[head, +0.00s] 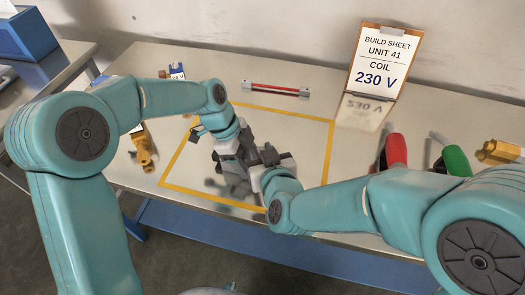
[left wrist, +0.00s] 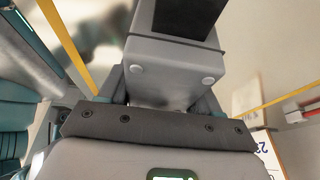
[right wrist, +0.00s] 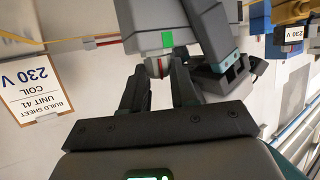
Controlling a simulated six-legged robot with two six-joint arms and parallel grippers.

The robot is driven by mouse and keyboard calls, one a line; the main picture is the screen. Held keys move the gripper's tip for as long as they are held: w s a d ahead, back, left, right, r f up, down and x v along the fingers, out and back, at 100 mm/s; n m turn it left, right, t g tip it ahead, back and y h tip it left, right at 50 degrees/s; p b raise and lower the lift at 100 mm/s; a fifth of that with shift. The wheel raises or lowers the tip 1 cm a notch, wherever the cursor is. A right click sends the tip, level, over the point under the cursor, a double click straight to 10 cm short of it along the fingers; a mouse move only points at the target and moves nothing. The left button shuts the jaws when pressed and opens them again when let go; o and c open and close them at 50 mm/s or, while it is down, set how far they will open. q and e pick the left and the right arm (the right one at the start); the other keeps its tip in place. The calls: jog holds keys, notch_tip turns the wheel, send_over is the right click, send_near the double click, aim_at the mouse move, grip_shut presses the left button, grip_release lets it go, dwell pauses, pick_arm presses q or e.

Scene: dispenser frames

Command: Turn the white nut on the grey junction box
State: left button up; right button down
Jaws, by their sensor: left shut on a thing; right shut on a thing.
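The grey junction box (left wrist: 178,62) fills the upper middle of the left wrist view, with a black panel and two pale round studs. My left gripper (head: 228,152) is shut on it and holds it over the table. In the right wrist view the box (right wrist: 160,22) shows a small green square. The white nut (right wrist: 158,66), with a reddish band near it, sticks out of the box there. My right gripper (right wrist: 159,76) is shut on the nut, one finger on each side. In the head view my right gripper (head: 268,158) meets the left one, and the nut is hidden.
A yellow outline (head: 325,152) marks the table (head: 300,165) below. A build sheet (head: 378,62) reading "COIL 230 V" stands at the back. A red-and-grey bar (head: 275,88) lies behind. Red (head: 396,150) and green (head: 456,160) handled things stand right; brass-coloured pieces (head: 143,145) lie left.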

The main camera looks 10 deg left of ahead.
jog(key=c, duration=1.1)
grip_release()
jog(key=shift+c, duration=0.2)
jog(key=v, duration=0.7)
jog(key=shift+s, duration=0.2)
jog(key=shift+o, duration=0.2)
jog(key=shift+d+r, duration=0.1)
jog(key=shift+r, duration=0.05)
